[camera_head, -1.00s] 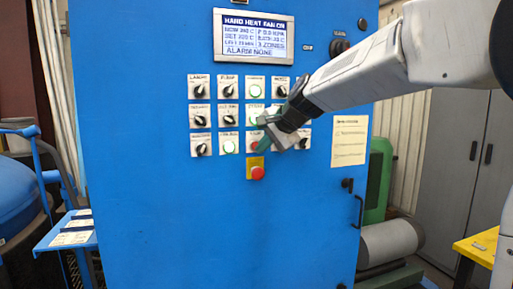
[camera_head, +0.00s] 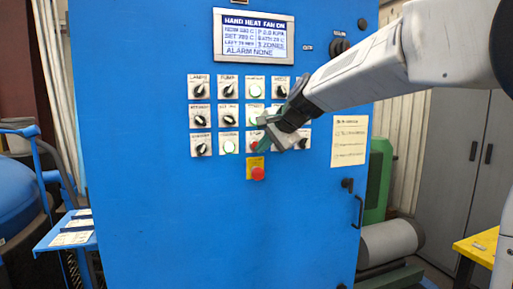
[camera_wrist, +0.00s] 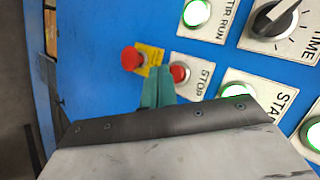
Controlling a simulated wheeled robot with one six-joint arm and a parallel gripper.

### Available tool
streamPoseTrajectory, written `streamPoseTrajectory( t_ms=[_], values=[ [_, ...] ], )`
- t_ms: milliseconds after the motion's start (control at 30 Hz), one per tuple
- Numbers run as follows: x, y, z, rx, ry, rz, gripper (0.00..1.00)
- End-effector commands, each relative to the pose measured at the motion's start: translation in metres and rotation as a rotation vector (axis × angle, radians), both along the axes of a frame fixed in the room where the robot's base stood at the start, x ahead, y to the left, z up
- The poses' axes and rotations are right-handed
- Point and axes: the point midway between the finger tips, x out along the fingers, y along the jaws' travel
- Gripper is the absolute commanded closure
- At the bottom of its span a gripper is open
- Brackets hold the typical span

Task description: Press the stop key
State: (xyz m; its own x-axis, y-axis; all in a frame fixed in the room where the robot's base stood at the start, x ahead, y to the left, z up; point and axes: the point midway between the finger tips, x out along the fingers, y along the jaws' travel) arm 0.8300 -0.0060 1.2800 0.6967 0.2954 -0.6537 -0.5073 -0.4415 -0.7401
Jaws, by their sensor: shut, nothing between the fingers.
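The stop key is a small red round button on a white plate marked STOP (camera_wrist: 180,73), in the middle of the wrist view. In the head view its red cap (camera_head: 254,144) shows in the bottom row of the panel, partly hidden by my gripper. My gripper (camera_wrist: 161,72) is shut and empty, its green fingertips together. In the wrist view the tips are just left of the red button and overlap the plate's edge. I cannot tell whether they touch the panel. In the head view my gripper (camera_head: 264,145) is in front of the panel's lower rows.
A red mushroom button (camera_wrist: 131,58) on a yellow plate sits close by, below the stop key in the head view (camera_head: 257,173). A lit green START key (camera_wrist: 237,91) and a lit STIR RUN key (camera_wrist: 197,13) are near. A screen (camera_head: 254,37) reads ALARM NONE.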

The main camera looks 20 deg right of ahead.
Motion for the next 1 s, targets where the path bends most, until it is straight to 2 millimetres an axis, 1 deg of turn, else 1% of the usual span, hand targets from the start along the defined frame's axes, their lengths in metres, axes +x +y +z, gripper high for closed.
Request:
streamPoseTrajectory(
  t_ms=[267, 500, 1000],
  values=[
    [0.0009, 0.0000, -0.0001, 0.000, 0.000, 0.000, 1.00],
    [0.0082, 0.0002, -0.0002, 0.000, 0.000, 0.000, 1.00],
    [0.0097, 0.0002, 0.0002, 0.000, 0.000, 0.000, 1.00]
  ],
)
